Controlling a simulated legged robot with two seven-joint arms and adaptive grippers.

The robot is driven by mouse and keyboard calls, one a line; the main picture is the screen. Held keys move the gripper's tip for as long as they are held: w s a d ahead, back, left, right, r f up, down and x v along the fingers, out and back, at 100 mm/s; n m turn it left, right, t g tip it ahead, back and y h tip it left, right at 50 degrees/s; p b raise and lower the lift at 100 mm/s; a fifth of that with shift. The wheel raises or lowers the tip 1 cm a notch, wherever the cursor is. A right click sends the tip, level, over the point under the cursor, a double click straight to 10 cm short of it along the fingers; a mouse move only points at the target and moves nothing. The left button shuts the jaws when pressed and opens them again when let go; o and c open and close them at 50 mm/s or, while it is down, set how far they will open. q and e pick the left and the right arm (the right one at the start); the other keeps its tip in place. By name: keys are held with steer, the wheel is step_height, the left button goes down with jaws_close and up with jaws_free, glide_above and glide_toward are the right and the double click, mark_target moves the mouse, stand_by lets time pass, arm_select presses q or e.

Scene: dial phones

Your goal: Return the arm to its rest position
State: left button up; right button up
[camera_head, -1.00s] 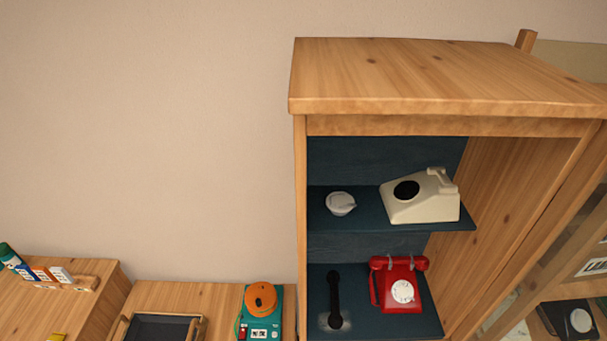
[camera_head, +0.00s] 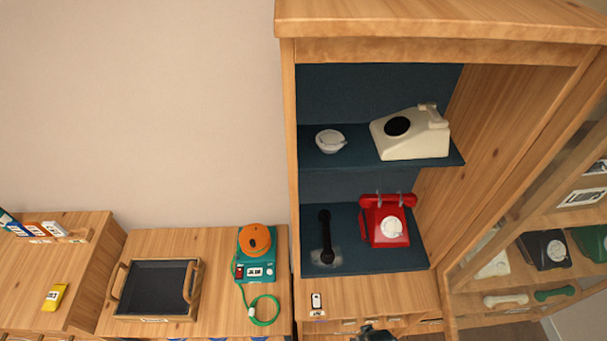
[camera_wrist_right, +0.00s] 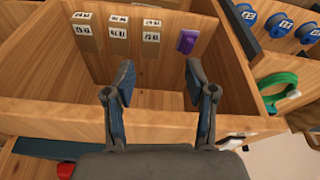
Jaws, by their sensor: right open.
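My right gripper (camera_wrist_right: 160,90) is open in the right wrist view, with two dark fingers with blue pads spread apart and nothing between them. It hangs over an open wooden drawer (camera_wrist_right: 150,115). In the head view a small dark part, probably my right gripper (camera_head: 372,333), shows at the bottom edge in front of the cabinet. My left gripper is not in view. In the cabinet a cream dial phone (camera_head: 412,133) and a white cup-like part (camera_head: 330,140) sit on the upper shelf. A red dial phone (camera_head: 388,220) and a black handset (camera_head: 326,238) are on the lower shelf.
The drawer holds several labelled boxes (camera_wrist_right: 118,32) and a purple item (camera_wrist_right: 187,40). Blue spools (camera_wrist_right: 282,28) and a green cord (camera_wrist_right: 278,92) lie right. A dark-lined tray (camera_head: 155,288) and a teal device (camera_head: 256,262) stand left of the cabinet. More phones (camera_head: 545,250) stand right.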

steer(key=s+f+g+b, duration=0.1)
steer(key=s+f, duration=0.2)
steer(key=f, duration=0.7)
steer(key=s+f+b, duration=0.1)
steer(key=s+f, duration=0.3)
steer(key=f, duration=0.7)
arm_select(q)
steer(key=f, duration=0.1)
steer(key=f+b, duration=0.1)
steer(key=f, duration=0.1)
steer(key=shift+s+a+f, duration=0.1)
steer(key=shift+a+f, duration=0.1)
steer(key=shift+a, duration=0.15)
arm_select(e)
steer(key=s+d+f+g, duration=0.1)
steer(key=s+d+f, duration=0.2)
steer(key=s+f, duration=0.8)
steer(key=s, duration=0.3)
steer(key=shift+d+f, duration=0.15)
steer(key=shift+f, duration=0.25)
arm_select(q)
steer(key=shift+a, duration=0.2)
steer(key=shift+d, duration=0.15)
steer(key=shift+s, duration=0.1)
arm_select(e)
steer(key=shift+s, duration=0.15)
